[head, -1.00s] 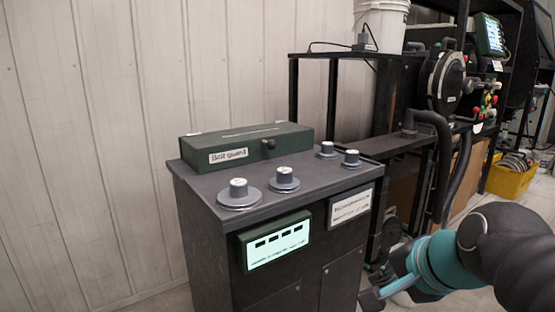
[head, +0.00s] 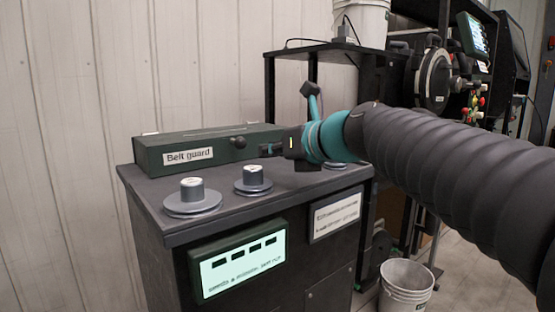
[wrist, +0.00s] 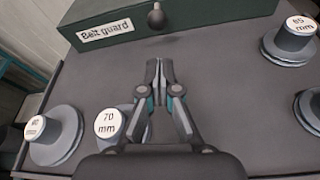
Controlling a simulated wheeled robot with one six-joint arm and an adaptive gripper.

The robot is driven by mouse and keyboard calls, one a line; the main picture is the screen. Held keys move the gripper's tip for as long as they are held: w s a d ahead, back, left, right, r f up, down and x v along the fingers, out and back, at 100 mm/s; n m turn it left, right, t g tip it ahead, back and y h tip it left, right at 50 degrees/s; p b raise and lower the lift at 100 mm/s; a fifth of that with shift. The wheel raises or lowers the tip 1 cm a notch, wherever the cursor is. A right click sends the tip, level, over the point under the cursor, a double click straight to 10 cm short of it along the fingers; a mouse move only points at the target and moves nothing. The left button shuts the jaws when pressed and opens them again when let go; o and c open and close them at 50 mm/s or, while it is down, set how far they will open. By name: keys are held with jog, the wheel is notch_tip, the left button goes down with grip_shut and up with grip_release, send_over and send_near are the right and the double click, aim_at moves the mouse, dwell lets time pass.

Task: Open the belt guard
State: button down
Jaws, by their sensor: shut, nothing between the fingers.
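The belt guard (head: 190,146) is a long dark green box lid with a white "Belt guard" label, at the back of the grey cabinet top. It lies flat and looks closed. A dark round knob (head: 238,142) is on its front face; it also shows in the wrist view (wrist: 156,17). My gripper (head: 262,149) is just to the right of the knob in the head view. In the wrist view my gripper (wrist: 159,64) has its fingertips together, empty, pointing at the knob with a small gap short of it.
Grey stepped knobs stand on the cabinet top (head: 150,190): one marked 70 mm (wrist: 108,124) lies beside my gripper, one marked 65 mm (wrist: 292,38) at right. A lit display (head: 240,264) is on the cabinet front. A white bucket (head: 406,284) stands on the floor.

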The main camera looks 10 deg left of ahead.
aim_at(244, 155)
jog(key=x, duration=0.9)
jog(key=shift+s+a+r+b, duration=0.1)
jog(key=shift+s+a+b, duration=0.1)
jog(key=shift+b, duration=0.1)
jog(key=shift+d, duration=0.1)
